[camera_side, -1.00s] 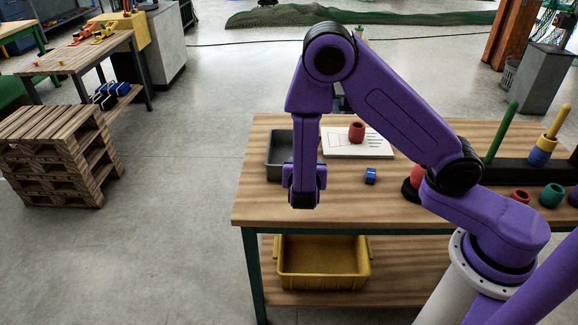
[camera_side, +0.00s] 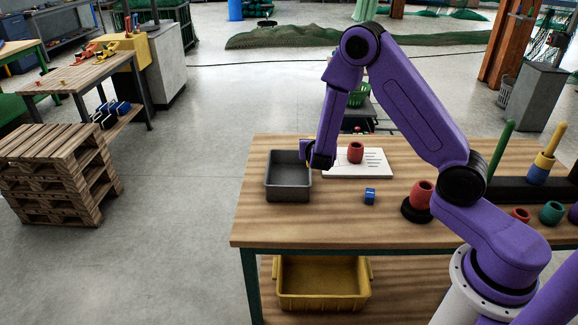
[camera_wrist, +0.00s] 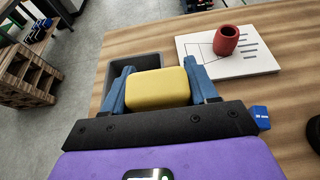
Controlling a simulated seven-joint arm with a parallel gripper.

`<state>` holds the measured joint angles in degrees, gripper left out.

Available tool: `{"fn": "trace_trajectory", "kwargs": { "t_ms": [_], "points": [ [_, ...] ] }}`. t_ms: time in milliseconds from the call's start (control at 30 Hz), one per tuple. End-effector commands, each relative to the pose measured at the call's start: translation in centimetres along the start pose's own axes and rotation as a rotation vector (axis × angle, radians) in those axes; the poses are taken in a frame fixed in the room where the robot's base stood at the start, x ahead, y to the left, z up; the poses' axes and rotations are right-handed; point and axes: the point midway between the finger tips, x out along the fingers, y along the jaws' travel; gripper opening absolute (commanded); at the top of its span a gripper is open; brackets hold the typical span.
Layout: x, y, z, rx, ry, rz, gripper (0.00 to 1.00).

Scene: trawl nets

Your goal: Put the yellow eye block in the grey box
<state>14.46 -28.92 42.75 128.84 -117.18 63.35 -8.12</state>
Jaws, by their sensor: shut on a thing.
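My gripper (camera_wrist: 160,88) is shut on the yellow eye block (camera_wrist: 158,88), which sits between its two blue fingers in the wrist view. The grey box (camera_side: 288,190) stands on the left part of the wooden table, open at the top. In the wrist view the grey box (camera_wrist: 115,72) lies beyond and partly behind the block and fingers. I cannot tell the block's exact height over the box.
A white printed board (camera_side: 375,163) with a red ring block (camera_side: 356,152) lies right of the box. A small blue block (camera_side: 370,196) sits in front of it. Another red block (camera_side: 422,194) stands on a black disc. A dark rack with a green peg (camera_side: 501,148) is at the right.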

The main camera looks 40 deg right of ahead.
Motion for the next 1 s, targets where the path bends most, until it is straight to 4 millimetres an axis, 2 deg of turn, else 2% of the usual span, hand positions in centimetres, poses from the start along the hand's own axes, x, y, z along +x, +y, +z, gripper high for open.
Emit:
{"fn": "trace_trajectory", "kwargs": {
  "t_ms": [533, 800, 1000],
  "points": [
    [8.5, 5.0, -0.8, 0.001, -0.003, 0.0, 0.23],
    [12.4, 6.8, -3.4, 0.0, -0.001, -0.001, 0.23],
    [13.8, 7.6, -4.2, 0.0, -0.002, 0.0, 0.23]
  ]
}}
